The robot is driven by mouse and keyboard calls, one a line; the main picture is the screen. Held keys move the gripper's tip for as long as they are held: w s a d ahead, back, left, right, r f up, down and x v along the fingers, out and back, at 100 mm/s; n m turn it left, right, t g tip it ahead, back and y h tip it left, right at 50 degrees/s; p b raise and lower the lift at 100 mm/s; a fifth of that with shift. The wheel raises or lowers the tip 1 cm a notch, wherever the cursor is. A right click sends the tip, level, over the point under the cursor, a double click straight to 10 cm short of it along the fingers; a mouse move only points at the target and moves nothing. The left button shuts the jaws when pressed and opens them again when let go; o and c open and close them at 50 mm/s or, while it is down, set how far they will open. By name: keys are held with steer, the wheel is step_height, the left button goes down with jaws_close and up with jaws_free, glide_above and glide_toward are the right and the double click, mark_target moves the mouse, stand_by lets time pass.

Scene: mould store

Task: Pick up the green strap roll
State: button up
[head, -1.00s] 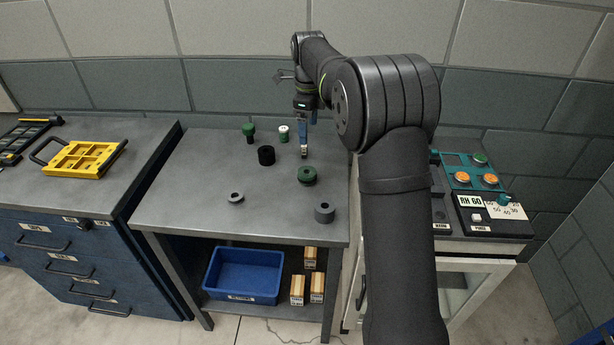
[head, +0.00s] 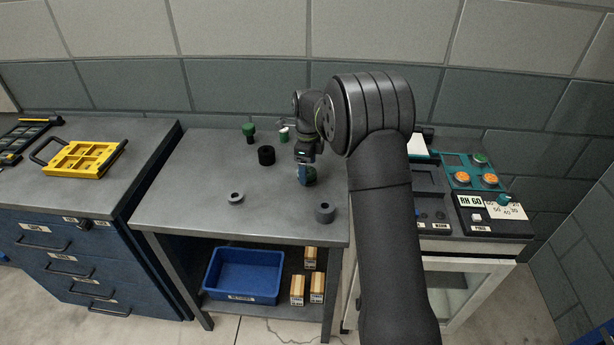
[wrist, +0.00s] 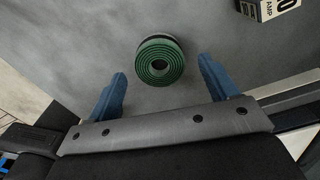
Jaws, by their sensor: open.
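The green strap roll (wrist: 160,62) lies flat on the grey table in the wrist view, its spiral layers showing on top. It sits just beyond my fingertips, roughly centred between them. My gripper (wrist: 160,68) is open and empty, with one blue finger to each side and clear table between. In the head view my gripper (head: 305,180) hangs low over the table and hides most of the green strap roll (head: 312,176). I cannot tell from the head view whether they touch.
The wrist view shows a labelled block (wrist: 268,8). The table's left part is clear.

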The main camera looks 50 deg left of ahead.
step_height(320, 180, down, 3)
steer(key=c, duration=1.1)
steer(key=shift+c, duration=0.2)
steer(key=shift+r, duration=0.1)
